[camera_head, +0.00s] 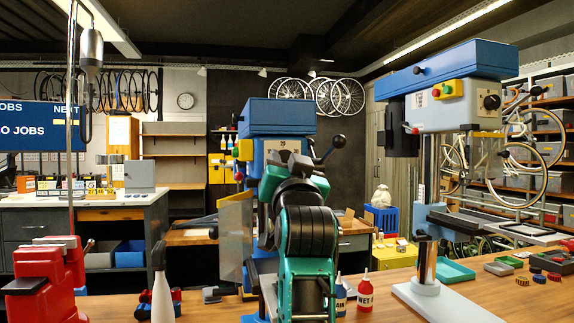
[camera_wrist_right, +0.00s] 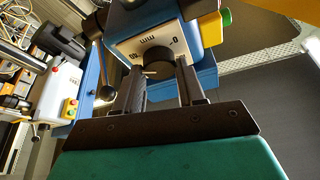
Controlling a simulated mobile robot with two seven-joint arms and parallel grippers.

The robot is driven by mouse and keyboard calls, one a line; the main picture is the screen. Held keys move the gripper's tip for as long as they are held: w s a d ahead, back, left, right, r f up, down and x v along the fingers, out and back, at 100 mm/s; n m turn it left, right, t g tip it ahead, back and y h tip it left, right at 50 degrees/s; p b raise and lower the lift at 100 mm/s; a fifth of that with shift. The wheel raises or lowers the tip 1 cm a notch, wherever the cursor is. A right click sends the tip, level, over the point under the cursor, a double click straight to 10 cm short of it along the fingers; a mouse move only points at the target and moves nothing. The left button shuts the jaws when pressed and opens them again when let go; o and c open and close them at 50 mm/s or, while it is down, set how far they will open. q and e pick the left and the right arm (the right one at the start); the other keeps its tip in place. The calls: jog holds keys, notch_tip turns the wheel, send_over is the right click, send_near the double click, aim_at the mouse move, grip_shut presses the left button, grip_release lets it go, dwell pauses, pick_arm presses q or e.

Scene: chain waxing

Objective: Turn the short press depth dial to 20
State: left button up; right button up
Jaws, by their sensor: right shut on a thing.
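The short press (camera_head: 277,118) is the blue machine at the middle of the head view, mostly hidden behind my right arm. Its pale scale plate (camera_head: 283,146) shows just above my right gripper (camera_head: 297,167). In the right wrist view the plate (camera_wrist_right: 135,52) appears upside down, with "mm", a 0 and what looks like 60. The black depth dial (camera_wrist_right: 152,71) has a light pointer mark and sits between the two fingers of my right gripper (camera_wrist_right: 158,78), which is shut on it. The pointer's exact reading is too small to tell. My left gripper is not in view.
The tall press (camera_head: 455,90) stands at the right, with its own dial. A red vise (camera_head: 40,280), a white bottle (camera_head: 162,298) and a red bottle (camera_head: 365,294) stand on the wooden bench. A black-knobbed lever (camera_head: 338,141) sticks out beside my right gripper.

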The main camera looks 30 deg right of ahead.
jog(key=shift+n, duration=0.3)
jog(key=n+y, duration=0.1)
jog(key=n, duration=0.1)
jog(key=n+y, duration=0.1)
jog(key=n, duration=0.2)
jog(key=n+t+y, duration=0.1)
jog(key=n+y, duration=0.1)
jog(key=shift+s+d+n, duration=0.1)
jog(key=shift+d+n, duration=0.15)
jog(key=shift+n, duration=0.05)
jog(key=n+y, duration=0.1)
jog(key=n, duration=0.2)
jog(key=n+y, duration=0.2)
jog(key=n, duration=0.1)
jog(key=n+y, duration=0.1)
jog(key=n, duration=0.1)
jog(key=shift+d+r+n+g, duration=0.2)
jog(key=shift+d+n+g, duration=0.05)
jog(key=shift+n+g, duration=0.15)
jog(key=n+g+y, duration=0.1)
jog(key=n, duration=0.2)
jog(key=n+g+y, duration=0.1)
jog(key=n, duration=0.3)
jog(key=shift+d+r, duration=0.1)
jog(key=shift+r, duration=0.1)
jog(key=n+g, duration=0.2)
jog(key=n, duration=0.3)
jog(key=shift+r, duration=0.15)
jog(key=shift+g, duration=0.3)
